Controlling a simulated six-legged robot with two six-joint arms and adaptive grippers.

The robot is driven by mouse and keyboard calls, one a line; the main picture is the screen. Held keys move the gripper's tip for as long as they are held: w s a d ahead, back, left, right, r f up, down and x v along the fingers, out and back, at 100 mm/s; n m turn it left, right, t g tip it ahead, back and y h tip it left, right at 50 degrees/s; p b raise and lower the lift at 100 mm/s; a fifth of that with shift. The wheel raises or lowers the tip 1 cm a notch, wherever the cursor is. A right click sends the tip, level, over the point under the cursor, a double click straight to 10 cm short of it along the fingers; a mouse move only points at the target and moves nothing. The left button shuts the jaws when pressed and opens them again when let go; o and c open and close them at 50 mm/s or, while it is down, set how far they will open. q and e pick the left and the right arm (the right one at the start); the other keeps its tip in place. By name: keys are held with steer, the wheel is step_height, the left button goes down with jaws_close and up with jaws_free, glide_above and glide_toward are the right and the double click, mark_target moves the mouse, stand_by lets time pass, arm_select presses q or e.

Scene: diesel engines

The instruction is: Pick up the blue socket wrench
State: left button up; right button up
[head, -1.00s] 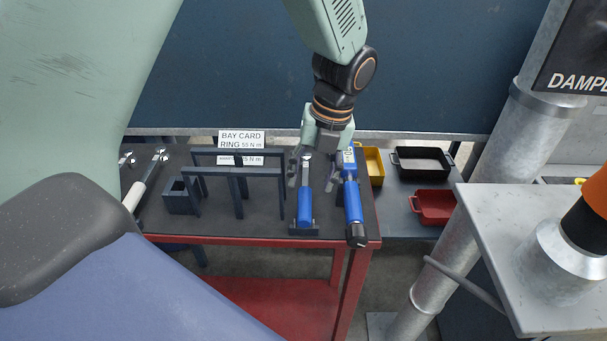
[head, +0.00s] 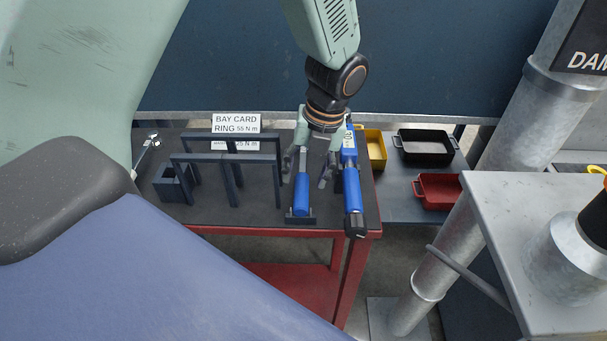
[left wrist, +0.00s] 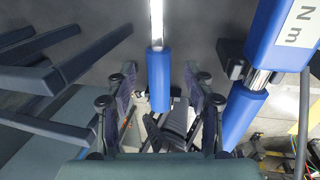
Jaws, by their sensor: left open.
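The blue socket wrench (head: 301,194) has a blue handle and a silver shaft. It rests with its handle end toward me in a small dark holder on the bench. My left gripper (head: 307,172) comes down from above, open, with one finger on each side of the wrench. In the left wrist view the blue handle (left wrist: 159,80) and bright shaft lie between the open fingers (left wrist: 160,92), with gaps showing on both sides. The wrench's head end is hidden under the gripper in the head view. My right gripper is not in view.
A larger blue torque tool (head: 352,190) with a label stands close right of the gripper. Dark frames (head: 232,170) and a sign card (head: 237,124) are to the left. Yellow, black (head: 426,147) and red (head: 437,190) bins are to the right. A metal post (head: 430,270) rises at right.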

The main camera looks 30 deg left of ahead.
arm_select(q)
steer(key=shift+s+a+f, duration=0.15)
steer(key=shift+f, duration=0.35)
steer(key=shift+s+a+f, duration=0.1)
steer(key=shift+a+f, duration=0.05)
steer(key=shift+f, duration=0.3)
steer(key=shift+w, duration=0.15)
steer(key=shift+c, duration=0.5)
steer(key=c, duration=0.6)
jaws_close()
